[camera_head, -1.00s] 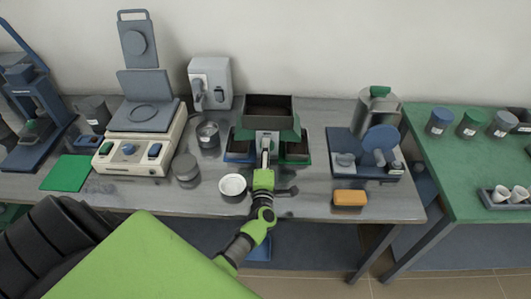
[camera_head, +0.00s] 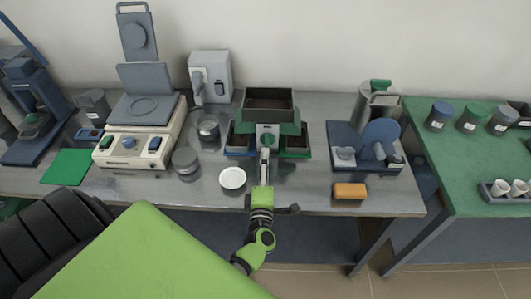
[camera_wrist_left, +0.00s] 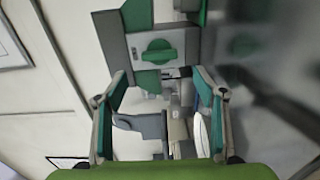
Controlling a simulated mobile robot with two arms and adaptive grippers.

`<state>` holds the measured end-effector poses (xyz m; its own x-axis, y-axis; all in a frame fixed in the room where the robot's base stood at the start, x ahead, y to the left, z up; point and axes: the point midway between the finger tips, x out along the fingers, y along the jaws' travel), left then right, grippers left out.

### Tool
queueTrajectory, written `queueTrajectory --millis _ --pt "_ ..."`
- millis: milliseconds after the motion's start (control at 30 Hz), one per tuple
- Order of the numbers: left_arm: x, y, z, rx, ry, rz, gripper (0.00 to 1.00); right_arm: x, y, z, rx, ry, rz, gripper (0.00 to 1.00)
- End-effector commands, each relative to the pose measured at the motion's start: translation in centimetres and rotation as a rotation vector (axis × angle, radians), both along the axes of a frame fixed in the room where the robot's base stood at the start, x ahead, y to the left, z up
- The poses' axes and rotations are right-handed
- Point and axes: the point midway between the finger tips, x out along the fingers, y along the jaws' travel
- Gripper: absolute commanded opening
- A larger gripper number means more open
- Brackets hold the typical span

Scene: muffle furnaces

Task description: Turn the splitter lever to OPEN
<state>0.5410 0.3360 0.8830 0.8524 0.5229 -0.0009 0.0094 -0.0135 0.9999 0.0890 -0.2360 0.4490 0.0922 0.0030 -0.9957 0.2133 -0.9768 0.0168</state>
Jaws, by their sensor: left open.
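The splitter (camera_head: 285,128) is a grey and green device with a dark-filled hopper (camera_head: 268,104) on top, standing mid-bench. Its lever is a green round knob with a bar across it, on a grey front plate; it shows in the left wrist view (camera_wrist_left: 158,52). There the bar runs roughly across the picture. My left gripper (camera_head: 265,152) is in front of the splitter, pointing at its front. In the left wrist view its fingers (camera_wrist_left: 160,76) are spread, with nothing held, and the knob is beyond them, apart. Any OPEN marking is too small to read. My right gripper is out of view.
Soil-filled trays (camera_head: 296,141) flank the splitter's base. A white dish (camera_head: 232,178) sits close left of my gripper. A lidded grey jar (camera_head: 185,161) is further left, an orange block (camera_head: 350,191) further right. The bench's front edge (camera_head: 310,212) runs beneath my arm.

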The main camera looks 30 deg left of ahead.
Motion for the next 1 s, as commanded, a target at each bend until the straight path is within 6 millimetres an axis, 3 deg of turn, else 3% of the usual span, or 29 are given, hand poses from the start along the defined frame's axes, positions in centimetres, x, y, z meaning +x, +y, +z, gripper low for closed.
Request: queueTrajectory --millis 100,300,1000 --pt "-1.8 -1.1 -0.1 0.000 0.002 -0.002 0.64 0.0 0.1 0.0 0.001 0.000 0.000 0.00" --pt "-3.1 -1.9 0.0 0.001 0.001 0.000 0.64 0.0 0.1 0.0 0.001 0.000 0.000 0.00" --pt "-3.2 -2.0 0.0 0.001 0.001 -0.001 0.64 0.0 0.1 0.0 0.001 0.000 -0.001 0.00"
